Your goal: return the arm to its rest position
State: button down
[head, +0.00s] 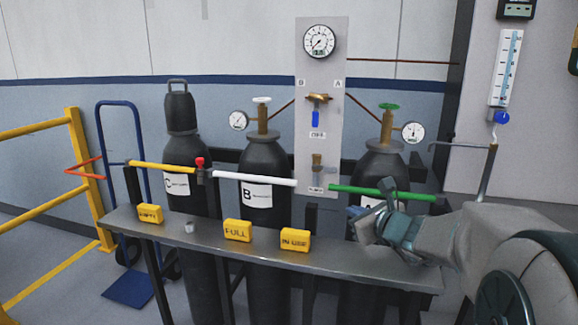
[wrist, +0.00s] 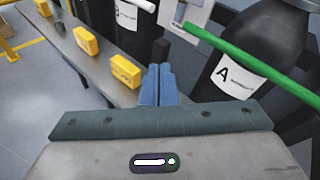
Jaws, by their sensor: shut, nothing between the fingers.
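My gripper (head: 362,222) is at the right of the head view, held above the right end of the grey shelf in front of cylinder A. In the wrist view my gripper (wrist: 158,75) shows its two blue fingers pressed together, with nothing between them. My arm reaches in from the right edge of the head view. The fingers point towards the shelf and the cylinders, and the green bar (head: 382,193) runs just behind and above them.
The grey shelf (head: 335,265) carries yellow blocks marked EMPTY (head: 150,213), FULL (head: 237,230) and IN USE (head: 295,240). Behind stand dark cylinders C (head: 187,150), B (head: 265,155) and A (head: 385,165). A yellow railing (head: 80,165) stands at left, beside a blue hand truck (head: 128,290).

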jog(key=s+a+r+n+g+y+p, duration=0.25)
jog(key=s+a+n+g+p, duration=0.65)
jog(key=s+n, duration=0.65)
jog(key=s+d+r+n+g+h+p, duration=0.1)
jog(key=s+d+n+h+p, duration=0.1)
jog(key=s+n, duration=0.4)
jog(key=s+d+n+g+h+p, duration=0.1)
jog(key=s+d+n+h+p, duration=0.2)
jog(key=n, duration=0.4)
jog(key=shift+s+d+r+n+h+p, duration=0.2)
jog(key=shift+s+r+n+h+p, duration=0.35)
jog(key=shift+s+h, duration=0.75)
jog(key=shift+s+f, duration=0.1)
jog(key=shift+f, duration=0.05)
